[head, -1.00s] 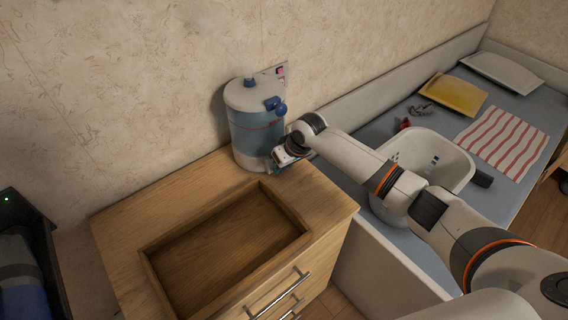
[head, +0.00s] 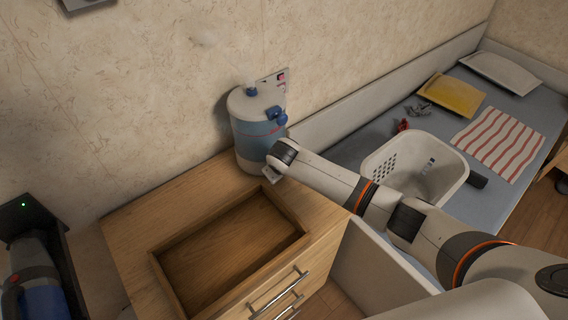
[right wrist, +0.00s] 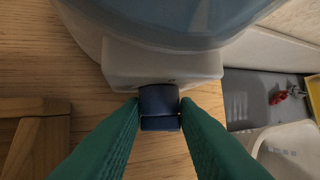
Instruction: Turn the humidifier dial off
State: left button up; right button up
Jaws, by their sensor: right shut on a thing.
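The humidifier (head: 257,130) is a white and blue tank standing on the wooden cabinet's back corner, with faint mist above it. In the right wrist view, its white base (right wrist: 160,65) carries a dark blue dial (right wrist: 159,105). My right gripper (right wrist: 161,124) is shut on the dial, one green finger on each side. In the head view my right gripper (head: 271,175) is at the front of the humidifier's base, and the dial is hidden there. My left gripper is not in view.
A bed with a white basket (head: 447,176), a yellow pillow (head: 453,95) and a striped cloth (head: 499,141) lies to the right.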

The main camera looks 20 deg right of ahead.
jog(key=shift+s+a+f+t+h+p, duration=0.15)
jog(key=shift+t+h, duration=0.1)
jog(key=shift+h, duration=0.25)
jog(key=shift+w+a+r+t+h+p, duration=0.15)
jog(key=shift+t+h, duration=0.1)
jog(key=shift+h, duration=0.25)
jog(key=shift+s+f, duration=0.1)
jog(key=shift+f, duration=0.05)
jog(key=o, duration=0.9)
jog(key=shift+o, duration=0.2)
jog(key=v, duration=1.2)
